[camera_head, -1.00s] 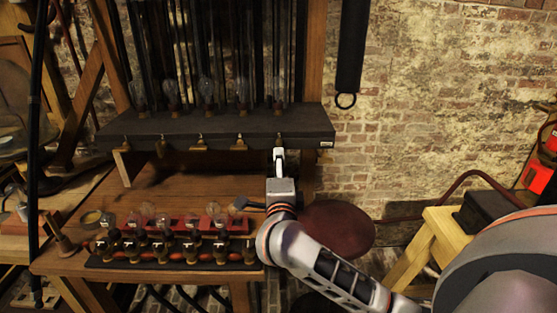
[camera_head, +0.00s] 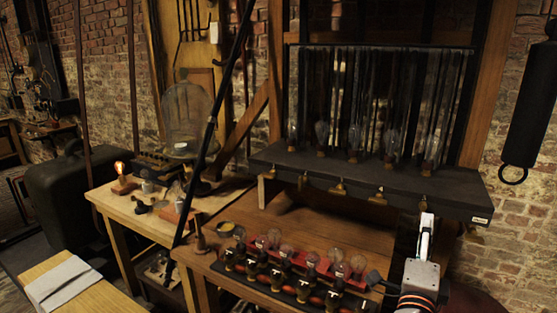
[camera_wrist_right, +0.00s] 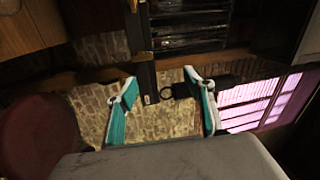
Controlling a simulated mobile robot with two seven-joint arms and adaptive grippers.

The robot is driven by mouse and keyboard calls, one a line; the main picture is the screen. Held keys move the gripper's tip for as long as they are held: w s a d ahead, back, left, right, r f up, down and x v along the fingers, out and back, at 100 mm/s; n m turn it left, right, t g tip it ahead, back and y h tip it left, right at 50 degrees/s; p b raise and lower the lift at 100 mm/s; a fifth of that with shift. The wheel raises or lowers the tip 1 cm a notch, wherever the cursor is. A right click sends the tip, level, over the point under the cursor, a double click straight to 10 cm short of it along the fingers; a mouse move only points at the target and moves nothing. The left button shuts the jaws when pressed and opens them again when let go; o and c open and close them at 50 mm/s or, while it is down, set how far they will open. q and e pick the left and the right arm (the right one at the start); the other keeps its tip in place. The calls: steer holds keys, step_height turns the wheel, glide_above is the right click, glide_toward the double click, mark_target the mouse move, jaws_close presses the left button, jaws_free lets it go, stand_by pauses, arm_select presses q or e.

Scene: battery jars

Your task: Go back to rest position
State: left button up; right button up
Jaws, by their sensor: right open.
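My right gripper (camera_head: 426,236) points up in front of the right end of the black shelf (camera_head: 350,183) in the head view. In the right wrist view the same gripper (camera_wrist_right: 165,95) has its two teal-lined fingers apart with nothing between them. My left gripper is in neither view.
Several bulbs stand on the shelf, with brass fittings under its front edge. A rack of bulbs and black switches (camera_head: 290,277) lies on the wooden table. A lit bulb (camera_head: 120,168) and a glass dome (camera_head: 187,118) stand on the left table.

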steer(key=s+a+f+n+t+y, duration=0.2)
steer(key=s+a+f+n+y, duration=0.1)
steer(key=a+f+n+y, duration=0.6)
steer(key=s+a+f+n+t+y, duration=0.2)
steer(key=s+a+f+n+y, duration=0.3)
steer(key=n, duration=0.6)
steer(key=s+f+n+g, duration=0.3)
steer(key=s+f+g, duration=0.2)
steer(key=f, duration=0.9)
steer(key=s+f+n+g+h, duration=0.1)
steer(key=s+f+n+g, duration=0.3)
steer(key=s+f, duration=0.5)
step_height(320, 180, down, 6)
steer(key=shift+s+d+r+g, duration=0.15)
steer(key=shift+s+g, duration=0.25)
steer(key=shift+g, duration=0.5)
